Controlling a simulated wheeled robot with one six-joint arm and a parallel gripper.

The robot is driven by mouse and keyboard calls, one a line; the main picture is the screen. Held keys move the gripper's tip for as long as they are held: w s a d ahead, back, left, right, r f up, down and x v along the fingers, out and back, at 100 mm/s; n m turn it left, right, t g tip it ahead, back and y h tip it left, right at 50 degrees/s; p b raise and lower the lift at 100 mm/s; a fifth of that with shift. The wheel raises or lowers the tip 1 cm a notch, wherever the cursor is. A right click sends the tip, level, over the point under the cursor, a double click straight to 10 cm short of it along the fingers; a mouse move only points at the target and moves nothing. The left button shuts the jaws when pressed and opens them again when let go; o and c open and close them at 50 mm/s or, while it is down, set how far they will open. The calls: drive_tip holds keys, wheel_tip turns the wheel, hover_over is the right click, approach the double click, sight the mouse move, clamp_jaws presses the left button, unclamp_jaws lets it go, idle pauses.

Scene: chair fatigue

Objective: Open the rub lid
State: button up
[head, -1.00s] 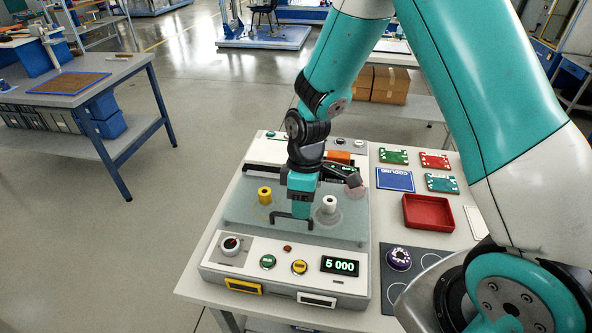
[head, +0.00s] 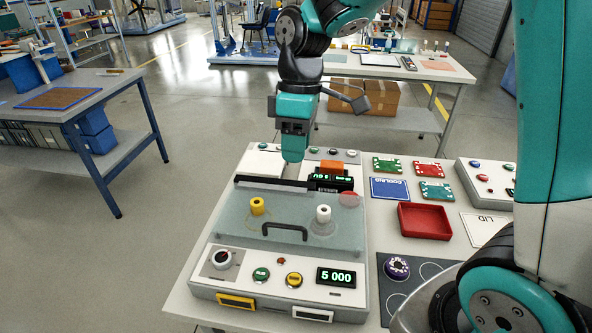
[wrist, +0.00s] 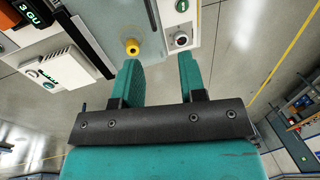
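The rub lid (head: 240,233) is a translucent grey cover lying flat over the front machine, with a black handle (head: 285,230) near its front edge. A yellow spool (head: 257,206) and a white spool (head: 323,214) show at the lid; whether they stand under it or through it is hard to tell. My gripper (head: 293,158) is above the machine's rear side, behind the handle and clear of it. In the wrist view my gripper (wrist: 160,85) has its two fingers well apart with nothing between them. The yellow spool also shows there (wrist: 132,47).
A black bar (head: 262,182) and an orange block (head: 331,168) lie behind the lid. To the right are a red tray (head: 425,221), a white LID card (head: 485,228) and a purple ring (head: 397,267). A side bench (head: 120,80) stands left across open floor.

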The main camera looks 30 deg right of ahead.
drive_tip(key=s+a+r+m, duration=0.1)
drive_tip(key=s+a, duration=0.1)
drive_tip(key=s, duration=0.2)
drive_tip(key=s+a+r+t+y, duration=0.1)
drive_tip(key=s+a, duration=0.1)
drive_tip(key=s, duration=0.3)
drive_tip(key=shift+a+r+m, duration=0.2)
drive_tip(key=shift+a+m, duration=0.15)
drive_tip(key=shift+m, duration=0.05)
drive_tip(key=shift+s, duration=0.1)
